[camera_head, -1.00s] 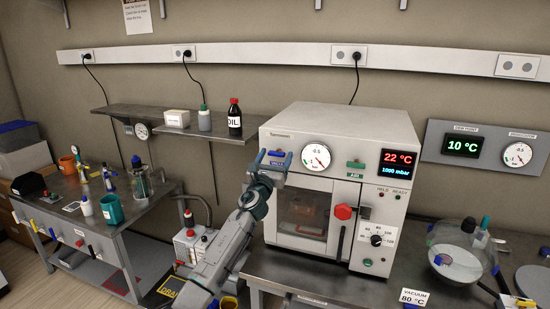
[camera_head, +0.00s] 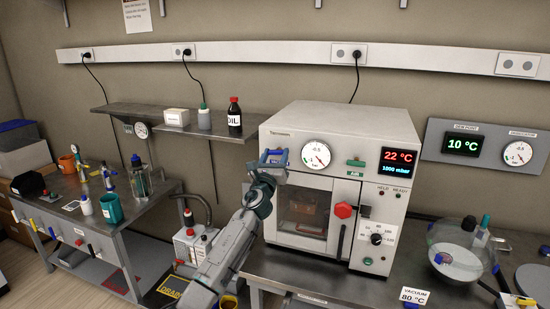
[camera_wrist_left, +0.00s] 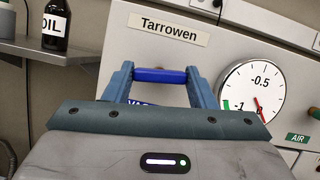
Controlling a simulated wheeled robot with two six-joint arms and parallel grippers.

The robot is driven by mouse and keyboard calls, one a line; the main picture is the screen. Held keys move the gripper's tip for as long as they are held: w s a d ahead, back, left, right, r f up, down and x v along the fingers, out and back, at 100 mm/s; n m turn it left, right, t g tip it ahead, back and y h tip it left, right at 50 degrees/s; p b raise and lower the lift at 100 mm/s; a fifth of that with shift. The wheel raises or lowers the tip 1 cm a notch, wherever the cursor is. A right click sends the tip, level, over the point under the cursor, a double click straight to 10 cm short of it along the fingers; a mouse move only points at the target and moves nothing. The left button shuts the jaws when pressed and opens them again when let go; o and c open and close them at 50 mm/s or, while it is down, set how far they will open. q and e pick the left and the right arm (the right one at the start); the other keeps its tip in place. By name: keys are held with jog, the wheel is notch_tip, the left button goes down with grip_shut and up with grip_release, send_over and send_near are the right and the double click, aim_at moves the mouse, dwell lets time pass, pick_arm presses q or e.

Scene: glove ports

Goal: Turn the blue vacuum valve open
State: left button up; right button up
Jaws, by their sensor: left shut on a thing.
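The blue vacuum valve handle (camera_wrist_left: 160,75) is a short horizontal bar on the white oven front. In the left wrist view it lies between the two blue fingers of my left gripper (camera_wrist_left: 160,78), which is shut on it. A blue label beneath is mostly hidden. In the head view my left gripper (camera_head: 273,158) is at the oven's upper left, beside the round pressure gauge, and largely covers the valve. My right gripper is not in view.
The white oven (camera_head: 330,118) stands on a metal table, with a green AIR valve (camera_head: 356,163) right of the gauge and a red knob (camera_head: 343,210) on its door edge. A shelf (camera_head: 150,115) with bottles is to the left. The display reads 22 °C and 1000 mbar.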

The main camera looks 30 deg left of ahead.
pick_arm(q)
jog(key=n+g+y, duration=0.1)
jog(key=n, duration=0.3)
jog(key=n+g+y, duration=0.1)
jog(key=n+y, duration=0.1)
jog(key=n, duration=0.2)
jog(key=n+g+y, duration=0.1)
jog(key=n+g, duration=0.1)
jog(key=n, duration=0.2)
jog(key=shift+d+r, duration=0.15)
jog(key=n+g, duration=0.1)
jog(key=n, duration=0.4)
jog(key=shift+r+g+p, duration=0.1)
jog(key=shift+g+p, duration=0.3)
jog(key=shift+n+g+p, duration=0.3)
jog(key=shift+n+g, duration=0.1)
jog(key=shift+n, duration=0.9)
jog(key=o, duration=1)
jog(key=shift+s+d, duration=0.1)
